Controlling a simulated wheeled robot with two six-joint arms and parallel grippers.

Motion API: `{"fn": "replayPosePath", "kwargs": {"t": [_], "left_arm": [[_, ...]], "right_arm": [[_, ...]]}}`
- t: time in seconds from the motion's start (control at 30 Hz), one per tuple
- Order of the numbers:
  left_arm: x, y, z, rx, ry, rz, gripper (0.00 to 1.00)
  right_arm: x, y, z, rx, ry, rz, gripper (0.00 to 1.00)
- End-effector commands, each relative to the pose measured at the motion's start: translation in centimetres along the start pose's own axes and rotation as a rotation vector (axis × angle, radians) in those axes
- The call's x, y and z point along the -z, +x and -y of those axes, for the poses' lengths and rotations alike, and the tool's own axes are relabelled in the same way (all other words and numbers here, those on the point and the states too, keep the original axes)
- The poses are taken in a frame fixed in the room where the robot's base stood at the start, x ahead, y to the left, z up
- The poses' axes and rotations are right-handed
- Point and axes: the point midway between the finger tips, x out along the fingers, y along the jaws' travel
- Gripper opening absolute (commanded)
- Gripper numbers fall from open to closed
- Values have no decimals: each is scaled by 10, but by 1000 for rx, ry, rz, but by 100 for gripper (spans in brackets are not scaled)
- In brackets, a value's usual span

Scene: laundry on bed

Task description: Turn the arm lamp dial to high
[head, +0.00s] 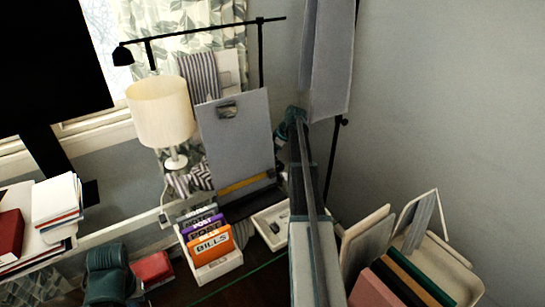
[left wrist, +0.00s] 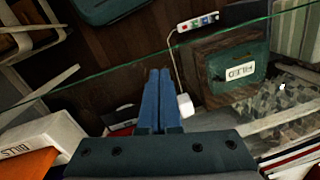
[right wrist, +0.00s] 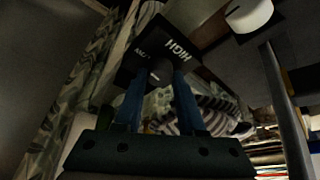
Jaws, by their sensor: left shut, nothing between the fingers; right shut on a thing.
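In the right wrist view a black control box (right wrist: 178,42) carries the white word HIGH and a second, smaller label I cannot read surely. Its round dial (right wrist: 160,72) sits between the fingertips of my right gripper (right wrist: 159,77), which is shut on it. A pale mark shows on the dial; its exact setting is hard to tell. In the head view the black arm lamp (head: 200,34) reaches left across the window; its dial and my right fingertips are hidden there. My left gripper (left wrist: 160,92) is shut and empty, pointing down over the dark floor area.
A cream table lamp (head: 160,110), grey clipboard (head: 238,135) and file holder (head: 215,268) with a BILLS folder (head: 211,246) stand near the arm lamp. Grey cloth (head: 330,60) hangs at right. In the left wrist view a green box (left wrist: 222,65) and power strip (left wrist: 198,22) lie below.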

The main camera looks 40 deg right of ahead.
Motion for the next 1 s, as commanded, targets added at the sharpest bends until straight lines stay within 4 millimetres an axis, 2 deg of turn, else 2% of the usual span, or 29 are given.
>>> {"fn": "replayPosePath", "kwargs": {"t": [0.6, 1.0], "left_arm": [[0, 0, 0, 0, 0, 0, 0], [0, 0, 0, 0, 0, 0, 0]], "right_arm": [[0, 0, 4, -186, 445, 1, 0], [1, 0, 4, -238, 576, 1, 0]]}}
